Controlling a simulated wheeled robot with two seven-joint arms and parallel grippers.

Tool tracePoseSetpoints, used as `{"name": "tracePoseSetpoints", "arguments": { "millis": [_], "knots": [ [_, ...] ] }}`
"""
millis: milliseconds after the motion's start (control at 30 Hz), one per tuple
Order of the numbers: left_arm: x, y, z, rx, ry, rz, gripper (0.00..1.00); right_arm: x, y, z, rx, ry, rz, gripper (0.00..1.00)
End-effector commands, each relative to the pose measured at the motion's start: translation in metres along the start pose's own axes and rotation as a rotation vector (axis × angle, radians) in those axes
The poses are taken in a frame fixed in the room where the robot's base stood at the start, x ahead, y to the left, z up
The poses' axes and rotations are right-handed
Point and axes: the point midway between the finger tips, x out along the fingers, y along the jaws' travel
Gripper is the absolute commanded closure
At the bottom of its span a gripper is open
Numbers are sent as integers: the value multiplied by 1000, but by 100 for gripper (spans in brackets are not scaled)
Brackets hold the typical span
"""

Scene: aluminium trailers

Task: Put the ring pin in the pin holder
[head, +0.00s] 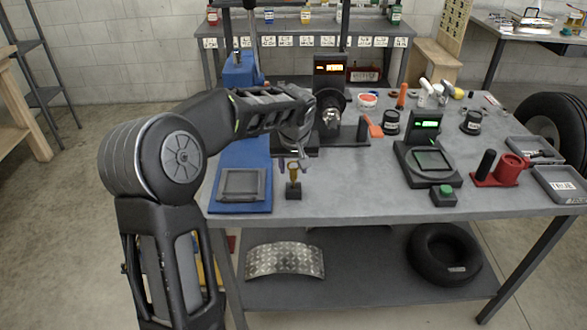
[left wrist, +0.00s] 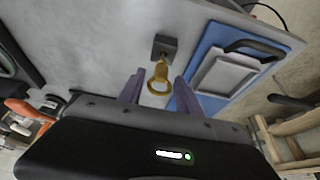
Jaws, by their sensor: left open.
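The ring pin (head: 293,173) is gold with a ring at its top. It stands upright at a small black block (head: 294,192), seemingly the pin holder, near the table's front edge. In the left wrist view the ring (left wrist: 158,86) faces me and the pin's lower end meets the block (left wrist: 164,46); I cannot tell how deep it sits. My left gripper (head: 294,163) is open just above the pin, pointing down. In the left wrist view its two fingers (left wrist: 160,82) are on either side of the ring, with gaps visible. My right gripper is not in view.
A blue board with a grey square tray (head: 243,184) lies left of the block. A black scale (head: 427,163), a green button box (head: 444,195) and a red holder (head: 497,172) are to the right. A dark machine (head: 330,100) stands behind. The tabletop right of the block is clear.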

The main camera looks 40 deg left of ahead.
Motion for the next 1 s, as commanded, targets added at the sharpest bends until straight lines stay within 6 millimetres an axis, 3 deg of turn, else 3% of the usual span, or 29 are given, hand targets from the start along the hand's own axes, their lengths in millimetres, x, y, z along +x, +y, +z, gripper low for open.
{"name": "tracePoseSetpoints", "arguments": {
  "millis": [300,500,1000],
  "knots": [
    [-65,1,0,1,5,2,59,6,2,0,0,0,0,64],
    [-96,1,0,2,2,2,59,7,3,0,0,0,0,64],
    [-104,0,0,1,0,0,59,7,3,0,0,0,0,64]
  ]
}}
